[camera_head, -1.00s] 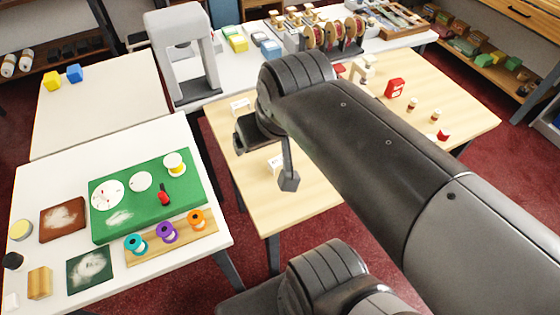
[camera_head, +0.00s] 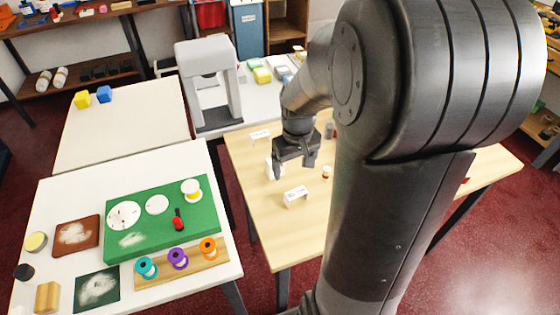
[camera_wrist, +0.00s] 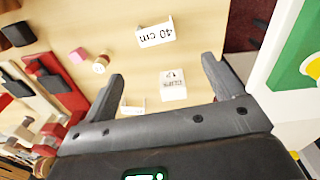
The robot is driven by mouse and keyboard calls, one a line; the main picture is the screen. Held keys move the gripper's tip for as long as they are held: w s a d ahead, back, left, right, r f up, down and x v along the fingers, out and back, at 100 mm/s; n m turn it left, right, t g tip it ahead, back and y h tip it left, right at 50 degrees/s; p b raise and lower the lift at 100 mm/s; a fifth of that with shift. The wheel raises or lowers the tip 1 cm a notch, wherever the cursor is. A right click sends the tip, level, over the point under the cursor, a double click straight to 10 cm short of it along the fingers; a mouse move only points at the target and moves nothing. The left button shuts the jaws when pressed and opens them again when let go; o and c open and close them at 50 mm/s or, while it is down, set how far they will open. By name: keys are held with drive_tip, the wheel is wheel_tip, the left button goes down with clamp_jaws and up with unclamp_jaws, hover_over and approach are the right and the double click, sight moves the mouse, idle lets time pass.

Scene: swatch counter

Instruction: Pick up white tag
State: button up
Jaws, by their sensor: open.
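Folded white tags stand on the light wooden table (camera_head: 262,215). One tag (camera_head: 296,196) stands toward the table's near edge; in the wrist view it reads "40 cm" (camera_wrist: 156,34). Another white tag (camera_head: 260,135) stands farther back, and a tag edge (camera_wrist: 130,108) shows beside my gripper's finger in the wrist view. A small white block labelled "CLIPS" (camera_wrist: 173,86) lies between my fingers in the wrist view, partly hidden in the head view (camera_head: 270,168). My gripper (camera_head: 293,168) is open and empty above the table; its fingers (camera_wrist: 163,70) point toward the "40 cm" tag.
A grey arch-shaped machine (camera_head: 208,85) stands behind. Bare wood surrounds the near tag.

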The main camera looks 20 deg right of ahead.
sight(295, 191)
drive_tip(key=f, duration=1.3)
drive_tip(key=shift+w+d, duration=0.2)
drive_tip(key=shift+d, duration=0.15)
drive_tip(key=c, duration=1)
